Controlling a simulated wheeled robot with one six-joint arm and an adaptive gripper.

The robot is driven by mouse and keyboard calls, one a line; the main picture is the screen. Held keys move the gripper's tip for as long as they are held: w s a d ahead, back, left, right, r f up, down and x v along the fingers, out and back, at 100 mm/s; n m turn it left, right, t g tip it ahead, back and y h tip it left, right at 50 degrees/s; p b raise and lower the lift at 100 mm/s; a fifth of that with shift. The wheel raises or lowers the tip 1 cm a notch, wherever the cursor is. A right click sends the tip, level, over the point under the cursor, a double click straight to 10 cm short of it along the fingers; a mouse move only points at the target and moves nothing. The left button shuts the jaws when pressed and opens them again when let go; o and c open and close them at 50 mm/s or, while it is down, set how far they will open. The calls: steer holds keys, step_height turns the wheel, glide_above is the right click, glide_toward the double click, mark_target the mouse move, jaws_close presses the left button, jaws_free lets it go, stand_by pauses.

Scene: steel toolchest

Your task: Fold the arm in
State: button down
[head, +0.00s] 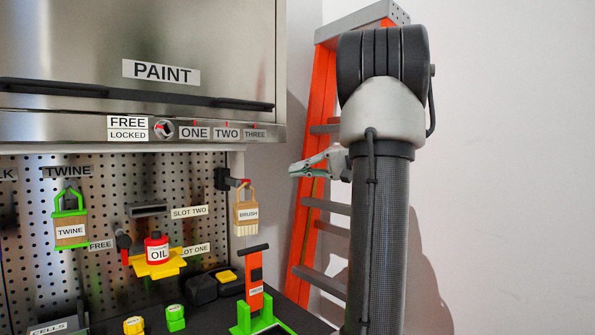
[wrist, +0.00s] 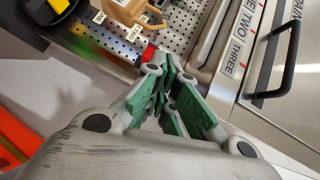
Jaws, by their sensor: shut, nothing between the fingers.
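My arm (head: 378,200) rises at the right in the head view, its dark upper tube upright and its grey joint at the top. My gripper (head: 296,171) sticks out to the left of the arm, in front of the orange ladder. It also shows in the wrist view (wrist: 167,60), its green-padded fingers shut with nothing between them. In the head view it is to the right of the brush (head: 246,214), which hangs on a hook at the pegboard's right edge, and apart from it.
The steel toolchest (head: 230,50) with its PAINT door fills the left. Twine (head: 71,220), a red oil can (head: 157,247) and a green-based orange tool (head: 255,290) stand or hang there. An orange ladder (head: 322,90) leans behind my arm. The white wall at the right is bare.

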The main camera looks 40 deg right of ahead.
steer(key=w+a+f, duration=0.2)
steer(key=w+a, duration=0.2)
steer(key=a, duration=0.4)
steer(key=shift+w, duration=0.25)
steer(key=shift+a, duration=0.1)
